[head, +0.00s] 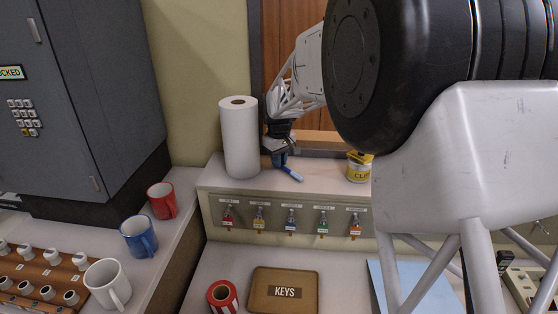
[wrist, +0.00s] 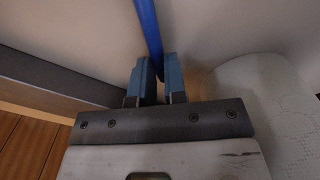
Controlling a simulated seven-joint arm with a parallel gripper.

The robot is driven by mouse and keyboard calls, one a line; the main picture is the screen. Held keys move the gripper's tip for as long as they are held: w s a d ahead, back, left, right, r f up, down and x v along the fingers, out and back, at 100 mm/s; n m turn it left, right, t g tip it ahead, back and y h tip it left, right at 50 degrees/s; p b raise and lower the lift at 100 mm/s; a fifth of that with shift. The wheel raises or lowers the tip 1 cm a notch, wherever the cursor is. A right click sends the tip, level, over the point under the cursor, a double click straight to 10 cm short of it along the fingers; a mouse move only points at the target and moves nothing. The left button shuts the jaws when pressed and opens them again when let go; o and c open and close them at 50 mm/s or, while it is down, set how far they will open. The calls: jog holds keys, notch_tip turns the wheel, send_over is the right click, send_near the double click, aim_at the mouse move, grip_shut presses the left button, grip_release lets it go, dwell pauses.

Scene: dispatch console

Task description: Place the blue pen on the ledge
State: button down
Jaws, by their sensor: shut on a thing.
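The blue pen (head: 292,174) sticks out from the fingers of my gripper (head: 281,160) in the head view, slanting down to the right. In the wrist view the pen (wrist: 148,32) runs up from between the two blue-grey fingertips of my gripper (wrist: 159,75), which are shut on it. The pale ledge (head: 322,184) lies under the pen, above a row of key hooks. The pen is over the ledge's top at the back, right of the paper roll. I cannot tell whether it touches the surface. The pen's gripped end is partly hidden by the fingers.
A white paper roll (head: 239,142) stands on the ledge just left of my gripper; it also shows in the wrist view (wrist: 255,120). A yellow clips tin (head: 359,168) stands to the right. The ledge between them is otherwise clear. Mugs (head: 139,236) stand lower left.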

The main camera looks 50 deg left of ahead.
jog(key=shift+f, duration=0.15)
jog(key=c, duration=1.2)
grip_release()
jog(key=shift+o, duration=0.2)
notch_tip(320, 180, up, 12)
dwell(0.4)
